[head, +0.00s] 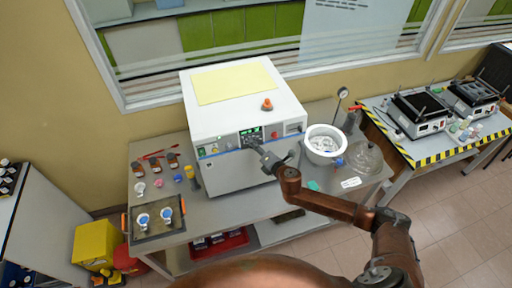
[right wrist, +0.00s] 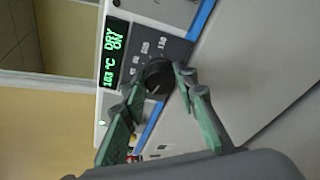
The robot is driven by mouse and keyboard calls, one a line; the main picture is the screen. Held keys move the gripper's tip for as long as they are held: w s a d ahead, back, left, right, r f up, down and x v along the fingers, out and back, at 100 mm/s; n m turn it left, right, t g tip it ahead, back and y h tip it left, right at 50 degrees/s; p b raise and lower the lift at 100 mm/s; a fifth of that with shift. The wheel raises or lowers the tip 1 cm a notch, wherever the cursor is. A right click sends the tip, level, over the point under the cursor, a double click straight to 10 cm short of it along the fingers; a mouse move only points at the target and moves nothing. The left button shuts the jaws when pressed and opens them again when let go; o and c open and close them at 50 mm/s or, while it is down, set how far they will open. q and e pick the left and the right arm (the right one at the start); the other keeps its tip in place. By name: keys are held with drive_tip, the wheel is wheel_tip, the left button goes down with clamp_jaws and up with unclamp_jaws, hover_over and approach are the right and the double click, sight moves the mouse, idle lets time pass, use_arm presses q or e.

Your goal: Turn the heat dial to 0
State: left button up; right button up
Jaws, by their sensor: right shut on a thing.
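The heat dial (right wrist: 158,76) is a round black knob on the dark panel of the white oven (head: 230,115). Printed numbers, 130 among them, run beside it. The green display (right wrist: 112,52) above it seems to read 163 °C, DRY ON. My right gripper (right wrist: 160,84) is shut on the dial, one finger on each side of it. In the head view my right gripper (head: 260,150) reaches the oven's front panel and hides most of the dial. My left gripper is not in view.
A white round pot (head: 323,144) and a glass dome (head: 365,158) stand right of the oven. A yellow-capped bottle (head: 191,176) and a tray (head: 147,232) with small cups are on the left. An orange knob (head: 267,104) tops the oven. The bench front (head: 235,208) is clear.

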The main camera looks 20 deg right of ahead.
drive_tip(key=shift+f, duration=0.1)
idle(0.4)
drive_tip(key=o, duration=1.2)
drive_tip(key=shift+c, duration=0.2)
drive_tip(key=v, duration=1.2)
